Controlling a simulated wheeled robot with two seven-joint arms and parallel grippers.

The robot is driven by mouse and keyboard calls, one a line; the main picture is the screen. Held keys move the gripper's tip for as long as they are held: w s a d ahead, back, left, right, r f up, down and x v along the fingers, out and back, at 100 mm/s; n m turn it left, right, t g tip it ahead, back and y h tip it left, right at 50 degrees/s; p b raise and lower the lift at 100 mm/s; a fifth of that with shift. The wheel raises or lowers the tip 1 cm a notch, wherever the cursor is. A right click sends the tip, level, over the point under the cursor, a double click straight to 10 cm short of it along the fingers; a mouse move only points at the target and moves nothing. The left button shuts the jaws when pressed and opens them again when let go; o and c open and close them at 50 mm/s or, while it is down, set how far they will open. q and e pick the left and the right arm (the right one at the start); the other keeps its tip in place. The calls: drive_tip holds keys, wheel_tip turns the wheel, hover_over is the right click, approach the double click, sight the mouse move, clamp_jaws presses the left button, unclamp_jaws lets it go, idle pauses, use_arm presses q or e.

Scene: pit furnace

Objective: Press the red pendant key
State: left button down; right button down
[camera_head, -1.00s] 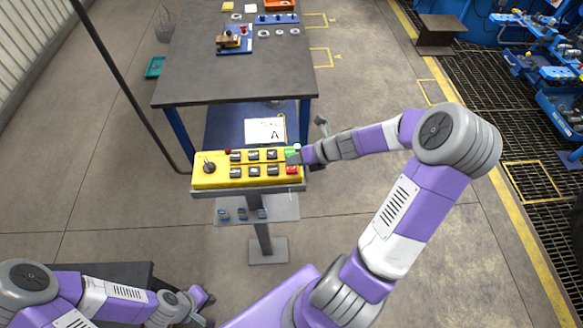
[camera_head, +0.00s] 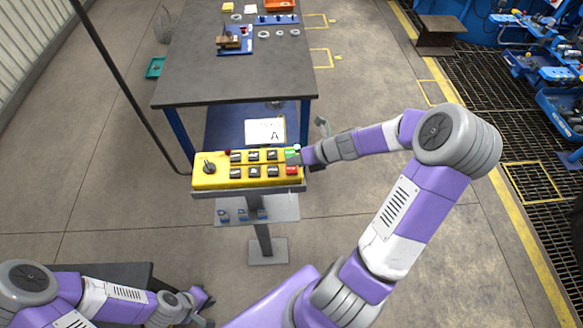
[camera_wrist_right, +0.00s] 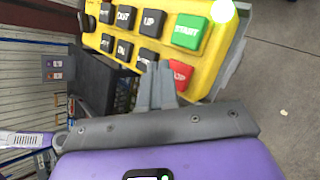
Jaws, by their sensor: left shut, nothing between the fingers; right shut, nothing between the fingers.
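The yellow pendant panel (camera_head: 222,183) stands on a post and carries two rows of keys. The red key (camera_head: 292,170) is at its right end, in the near row. In the right wrist view the red key (camera_wrist_right: 181,75) is partly hidden behind my finger, with the green START key (camera_wrist_right: 187,31) beside it. My left gripper (camera_head: 208,308) is shut, low at the left.
Several black keys (camera_head: 254,171) and a rotary knob (camera_head: 208,167) share the panel. A dark workbench (camera_head: 240,78) with small parts stands behind it.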

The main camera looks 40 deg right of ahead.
sight(295, 169)
idle(0.7)
drive_tip(key=shift+f, duration=0.45)
drive_tip(key=shift+f+b, duration=0.45)
idle(0.5)
drive_tip(key=shift+r, duration=0.15)
drive_tip(key=shift+r+p, duration=0.75)
drive_tip(key=shift+p, duration=0.2)
wheel_tip(295, 169, up, 5)
drive_tip(key=p, duration=0.5)
drive_tip(key=shift+r, duration=0.1)
